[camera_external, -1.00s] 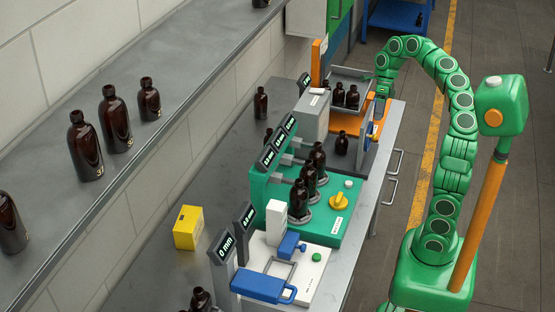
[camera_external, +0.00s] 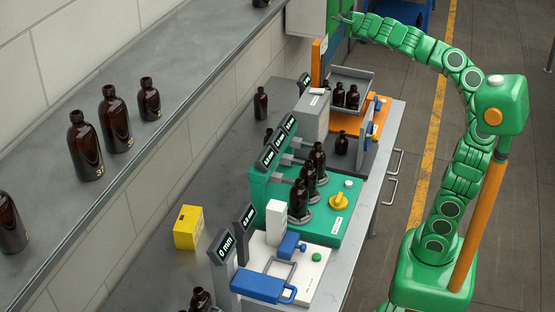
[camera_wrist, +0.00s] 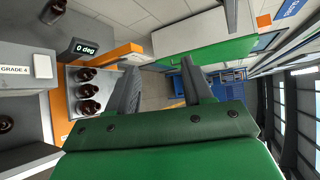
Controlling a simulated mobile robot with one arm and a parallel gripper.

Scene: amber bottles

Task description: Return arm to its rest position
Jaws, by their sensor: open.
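My gripper (camera_external: 345,17) is at the top middle of the external view, at the end of my green arm, raised above the far end of the bench. In the wrist view my gripper (camera_wrist: 160,88) has its two dark fingers spread apart with nothing between them. Below it in the external view, a grey tray (camera_external: 367,78) holds several amber bottles (camera_external: 352,97). In the wrist view the same bottles (camera_wrist: 88,91) stand in a row left of the fingers.
An orange station (camera_external: 317,62) with an upright post stands beside the tray. A green testing machine (camera_external: 330,228) holds several bottles nearer the camera. A green cabinet (camera_wrist: 205,54) and blue shelving (camera_wrist: 230,82) lie beyond my gripper. The floor right of the bench is open.

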